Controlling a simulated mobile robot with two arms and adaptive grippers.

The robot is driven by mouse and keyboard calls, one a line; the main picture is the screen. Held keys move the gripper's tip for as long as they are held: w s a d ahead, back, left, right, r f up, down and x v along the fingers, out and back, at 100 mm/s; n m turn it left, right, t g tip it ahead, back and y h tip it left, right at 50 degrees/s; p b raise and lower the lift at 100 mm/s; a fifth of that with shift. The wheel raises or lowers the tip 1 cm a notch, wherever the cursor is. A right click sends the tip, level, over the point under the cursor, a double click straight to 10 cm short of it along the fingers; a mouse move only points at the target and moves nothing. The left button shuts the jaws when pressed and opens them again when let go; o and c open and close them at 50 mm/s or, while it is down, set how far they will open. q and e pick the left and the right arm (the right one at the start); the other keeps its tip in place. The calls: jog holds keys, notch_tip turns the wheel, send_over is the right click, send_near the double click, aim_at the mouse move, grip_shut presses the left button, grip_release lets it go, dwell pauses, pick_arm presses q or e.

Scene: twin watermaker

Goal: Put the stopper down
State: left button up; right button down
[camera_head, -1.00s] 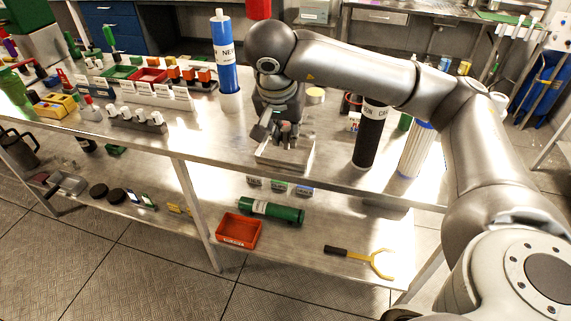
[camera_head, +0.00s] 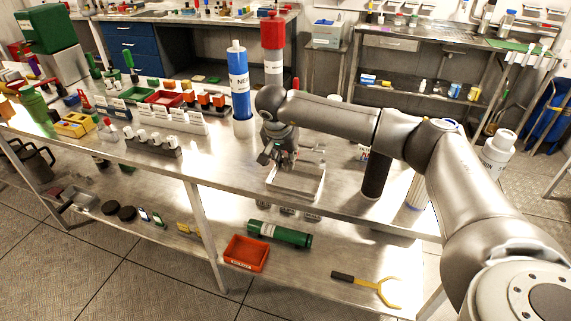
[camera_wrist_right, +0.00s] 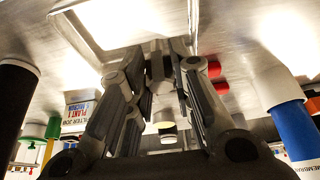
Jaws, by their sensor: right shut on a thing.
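My right gripper (camera_head: 281,161) is over the back left part of a shallow metal tray (camera_head: 318,190) on the steel bench. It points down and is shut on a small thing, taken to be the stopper. In the right wrist view the fingers (camera_wrist_right: 158,75) come close together around a small greyish piece (camera_wrist_right: 156,58), mostly hidden by them. The tray's pale rim (camera_wrist_right: 75,12) shows beyond the fingertips. I cannot tell whether the held piece touches the tray. My left gripper is not in view.
A blue cylinder (camera_head: 239,88) stands left of my right arm, with a red-topped one (camera_head: 272,38) behind. A dark cylinder (camera_head: 375,178) stands to the right. A rack of white-topped pieces (camera_head: 152,146) is at left. Bench surface (camera_head: 225,160) left of the tray is clear.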

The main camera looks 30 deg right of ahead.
aim_at(284, 162)
jog(key=shift+w+d+f, duration=0.1)
jog(key=shift+w+f, duration=0.1)
jog(key=shift+f, duration=0.1)
notch_tip(284, 162, down, 3)
jog(key=shift+f+p, duration=0.1)
jog(key=shift+p, duration=0.65)
jog(key=shift+f, duration=0.2)
jog(key=c, duration=1.3)
grip_release()
jog(key=shift+r, duration=0.15)
